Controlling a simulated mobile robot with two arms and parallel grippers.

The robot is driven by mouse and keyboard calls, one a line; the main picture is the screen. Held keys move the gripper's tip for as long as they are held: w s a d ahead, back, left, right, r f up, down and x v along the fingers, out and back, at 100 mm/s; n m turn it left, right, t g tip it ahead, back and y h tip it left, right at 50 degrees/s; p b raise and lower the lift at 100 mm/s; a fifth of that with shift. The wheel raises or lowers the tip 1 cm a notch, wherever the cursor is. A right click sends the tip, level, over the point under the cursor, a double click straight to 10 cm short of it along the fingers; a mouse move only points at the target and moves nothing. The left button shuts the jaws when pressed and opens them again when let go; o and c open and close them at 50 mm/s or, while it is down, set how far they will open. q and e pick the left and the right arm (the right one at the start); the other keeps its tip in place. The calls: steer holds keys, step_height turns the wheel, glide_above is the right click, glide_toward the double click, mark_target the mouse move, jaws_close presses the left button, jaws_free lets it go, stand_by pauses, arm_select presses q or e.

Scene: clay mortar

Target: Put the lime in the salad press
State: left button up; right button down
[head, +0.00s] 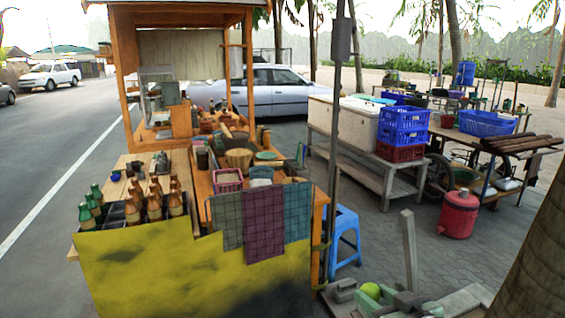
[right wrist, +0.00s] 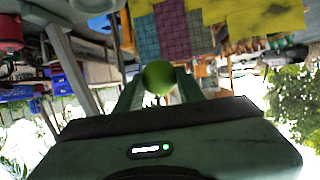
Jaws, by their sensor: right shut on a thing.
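The green lime (head: 371,290) is at the bottom of the head view, right of the cart. My right gripper (head: 376,296) is shut on it and holds it in front of and below the cart top. In the right wrist view the lime (right wrist: 158,77) sits between the two green fingers. A tan, wide-mouthed mortar-like vessel (head: 238,158) stands on the cart's wooden counter; it looks like the salad press, and its inside is too small to make out. My left gripper is not in view.
A pink basket (head: 228,180) and tiled cloths (head: 264,225) are at the counter's near edge. Sauce bottles (head: 154,200) stand left. A dark pole (head: 335,130) rises at the cart's right corner. A blue stool (head: 345,240) stands beside it.

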step_height(320, 180, up, 9)
steer(key=s+m+h, duration=0.3)
steer(key=w+d+f, duration=0.2)
steer(key=w+f, duration=0.2)
steer(key=f, duration=0.2)
steer(key=w+d+f+n+y+p, duration=0.1)
steer(key=w+d+f, duration=0.2)
steer(key=f, duration=0.3)
steer(key=w+d+f+n+y, duration=0.1)
steer(key=w+d+f, duration=0.2)
steer(key=w+f, duration=0.2)
step_height(320, 180, down, 2)
steer(key=shift+w+d+f+p, duration=0.1)
steer(key=shift+d+p, duration=0.05)
steer(key=shift+p, duration=0.25)
step_height(320, 180, down, 4)
steer(key=shift+r, duration=0.15)
steer(key=shift+f, duration=0.25)
steer(key=shift+f, duration=0.15)
steer(key=c, duration=1.2)
jaws_free()
